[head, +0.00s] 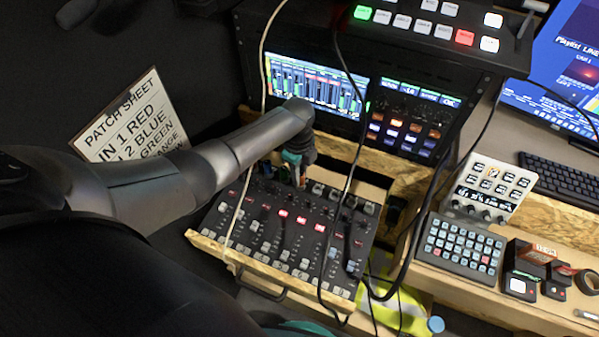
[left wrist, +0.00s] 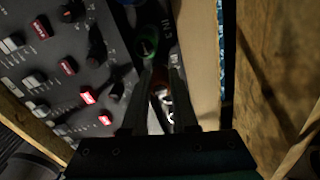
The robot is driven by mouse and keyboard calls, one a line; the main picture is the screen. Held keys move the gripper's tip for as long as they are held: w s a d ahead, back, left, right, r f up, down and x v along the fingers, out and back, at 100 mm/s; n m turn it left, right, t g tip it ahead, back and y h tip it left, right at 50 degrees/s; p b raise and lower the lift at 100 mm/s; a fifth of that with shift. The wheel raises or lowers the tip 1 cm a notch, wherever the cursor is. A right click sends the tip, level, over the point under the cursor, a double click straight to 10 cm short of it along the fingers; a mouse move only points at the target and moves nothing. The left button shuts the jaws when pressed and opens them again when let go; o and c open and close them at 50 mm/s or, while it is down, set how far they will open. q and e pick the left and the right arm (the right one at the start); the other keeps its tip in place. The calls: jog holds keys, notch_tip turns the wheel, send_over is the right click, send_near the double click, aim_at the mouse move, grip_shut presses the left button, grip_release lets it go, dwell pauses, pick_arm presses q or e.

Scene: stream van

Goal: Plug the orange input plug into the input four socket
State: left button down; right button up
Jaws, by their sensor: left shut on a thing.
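My left gripper (head: 298,180) is over the back edge of the mixer (head: 290,235), pointing down. Just beyond the fingertips a green plug (left wrist: 148,47) sits beside the printed label IN 3 (left wrist: 168,35). A blue plug (left wrist: 130,2) shows at the top edge. The input four socket is hidden by the fingers and plug, so I cannot tell whether the plug is seated. My right gripper is not in view.
A patch sheet (head: 128,120) stands at the left. A screen (head: 317,84) and rack are behind the mixer. Dark and pale cables hang across the mixer. A wooden rail (head: 270,276) edges its front. A button pad (head: 460,245) is to the right.

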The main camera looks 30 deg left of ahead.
pick_arm(q)
jog(key=c, duration=0.6)
grip_release()
jog(key=shift+f, duration=0.1)
notch_tip(320, 180, up, 15)
jog(key=p, duration=0.3)
jog(key=shift+w+a+r+p, duration=0.15)
jog(key=shift+a+r+p, duration=0.05)
jog(key=shift+p, duration=0.2)
